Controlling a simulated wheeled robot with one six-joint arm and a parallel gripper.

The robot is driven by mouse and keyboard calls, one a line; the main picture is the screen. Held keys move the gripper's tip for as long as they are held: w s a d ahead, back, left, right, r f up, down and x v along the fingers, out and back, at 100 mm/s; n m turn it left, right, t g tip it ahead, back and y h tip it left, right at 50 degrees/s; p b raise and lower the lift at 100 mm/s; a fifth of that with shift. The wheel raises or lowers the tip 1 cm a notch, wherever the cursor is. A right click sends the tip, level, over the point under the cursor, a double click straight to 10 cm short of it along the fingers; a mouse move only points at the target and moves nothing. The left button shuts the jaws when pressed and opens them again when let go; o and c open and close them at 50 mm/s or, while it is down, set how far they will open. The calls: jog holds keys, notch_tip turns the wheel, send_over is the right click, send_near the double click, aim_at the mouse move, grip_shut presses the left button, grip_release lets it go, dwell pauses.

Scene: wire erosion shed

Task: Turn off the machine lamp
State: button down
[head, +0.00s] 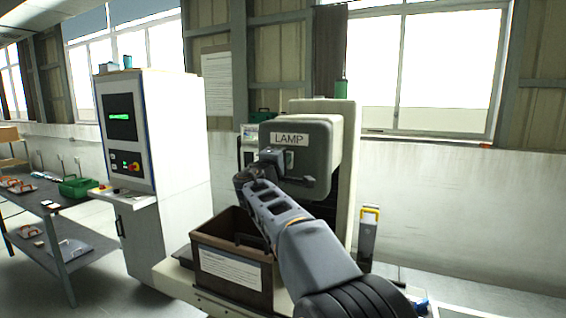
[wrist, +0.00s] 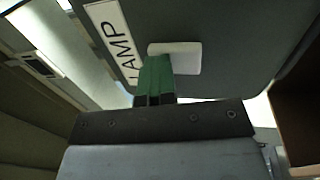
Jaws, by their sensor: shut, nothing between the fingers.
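The grey machine head (head: 325,135) carries a white LAMP label (head: 289,139), which also shows tilted in the wrist view (wrist: 113,38). Beside the label in the wrist view is a white switch plate (wrist: 187,58). My gripper (wrist: 155,62) is shut and empty, its green fingertips overlapping the left part of the plate. I cannot tell whether they touch it. They hide part of the switch, so its position is unclear. In the head view my wrist is in front of the machine head, just below the label. I cannot see whether the lamp is lit.
A brown bin (head: 222,232) with a paper label stands below my arm. A white control cabinet (head: 165,125) with a screen and red knob stands left. A dark workbench (head: 60,205) with tools is farther left. A yellow-handled grey object (head: 368,240) stands right of my arm.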

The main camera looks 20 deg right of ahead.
jog(key=shift+a+f, duration=0.1)
jog(key=shift+f, duration=0.05)
jog(key=r+b+v, duration=0.1)
jog(key=b+v, duration=0.1)
jog(key=v, duration=0.4)
jog(key=r+b+v, duration=0.2)
jog(key=b+v, duration=0.1)
jog(key=v, duration=0.4)
jog(key=shift+s+a, duration=0.3)
jog(key=shift+s, duration=0.2)
jog(key=shift+r, duration=0.1)
